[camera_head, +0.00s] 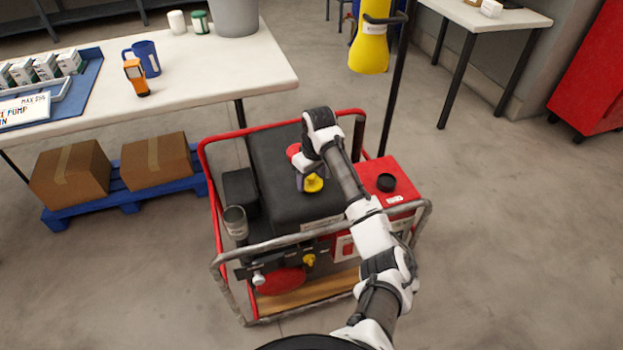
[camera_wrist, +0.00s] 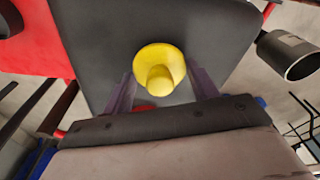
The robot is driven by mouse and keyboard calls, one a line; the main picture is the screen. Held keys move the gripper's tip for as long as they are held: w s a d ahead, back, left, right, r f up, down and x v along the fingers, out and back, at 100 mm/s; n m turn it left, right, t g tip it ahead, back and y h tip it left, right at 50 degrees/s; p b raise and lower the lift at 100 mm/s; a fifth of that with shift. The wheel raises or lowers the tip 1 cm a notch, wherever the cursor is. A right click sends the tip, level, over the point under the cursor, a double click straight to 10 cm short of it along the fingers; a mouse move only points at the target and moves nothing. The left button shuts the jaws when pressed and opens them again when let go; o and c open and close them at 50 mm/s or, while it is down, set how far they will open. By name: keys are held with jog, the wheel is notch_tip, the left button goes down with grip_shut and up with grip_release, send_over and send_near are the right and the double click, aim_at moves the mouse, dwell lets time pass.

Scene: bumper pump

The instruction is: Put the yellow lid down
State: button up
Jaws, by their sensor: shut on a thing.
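The yellow lid (camera_head: 313,184) is a flanged disc with a round knob. It shows in the wrist view (camera_wrist: 160,70) between the two purple-grey fingers. My gripper (camera_head: 311,180) is shut on the lid, over the black top (camera_head: 285,200) of the red-framed pump machine. In the wrist view my gripper (camera_wrist: 162,86) has the black top behind the lid. I cannot tell whether the lid touches that surface or hangs just above it.
A black cap (camera_head: 386,182) sits on the red tank (camera_head: 375,172) at right. An open metal pipe (camera_head: 235,222) stands at the left. A red round part (camera_head: 293,150) shows beside my gripper. The white table (camera_head: 215,85) has free room near its right end.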

jog(key=shift+f, duration=0.6)
jog(key=shift+f, duration=0.1)
jog(key=o, duration=0.9)
jog(key=shift+o, duration=0.2)
